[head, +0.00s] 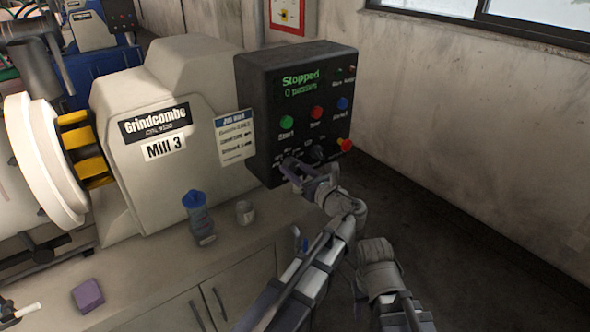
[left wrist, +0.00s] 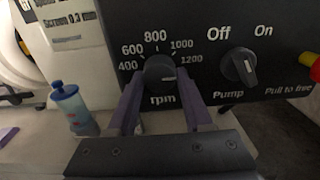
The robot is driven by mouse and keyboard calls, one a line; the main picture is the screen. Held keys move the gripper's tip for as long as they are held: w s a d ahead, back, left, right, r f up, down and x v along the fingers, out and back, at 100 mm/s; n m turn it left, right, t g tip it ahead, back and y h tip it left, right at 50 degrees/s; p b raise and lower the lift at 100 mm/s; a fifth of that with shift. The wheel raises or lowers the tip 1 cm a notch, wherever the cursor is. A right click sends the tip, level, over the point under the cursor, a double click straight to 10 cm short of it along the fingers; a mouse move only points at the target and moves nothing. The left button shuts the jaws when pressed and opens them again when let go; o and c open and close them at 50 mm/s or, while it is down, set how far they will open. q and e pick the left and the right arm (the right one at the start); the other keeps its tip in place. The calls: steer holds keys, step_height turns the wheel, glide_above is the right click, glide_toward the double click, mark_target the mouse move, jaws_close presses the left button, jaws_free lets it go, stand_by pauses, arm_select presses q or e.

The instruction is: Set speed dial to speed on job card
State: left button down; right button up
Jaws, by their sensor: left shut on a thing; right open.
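The black speed dial (left wrist: 160,72), marked rpm, is on the dark control panel (head: 260,100). Its scale runs from 400 to 1200, with 800 at the top. A pale mark shows on the dial's right side; I cannot tell its exact setting. My left gripper (head: 292,165) is shut on the dial, with its purple fingers (left wrist: 161,90) on either side of it. The job card (head: 234,136) is on Mill 3, left of the panel. Its speed figure is unreadable in the head view and cut off in the left wrist view. I see no right gripper fingers.
Beside the dial is the pump knob (left wrist: 238,66), with a red and yellow pull knob (head: 345,145) further right. Start (head: 287,122) and other buttons sit above. A blue-capped bottle (head: 198,217), a cup (head: 245,212) and a purple block (head: 88,295) stand on the bench.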

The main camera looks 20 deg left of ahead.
arm_select(q)
steer(key=shift+f, duration=0.1)
steer(key=shift+c, duration=1.6)
jaws_free()
steer(key=shift+s+d, duration=0.1)
steer(key=shift+s, duration=0.05)
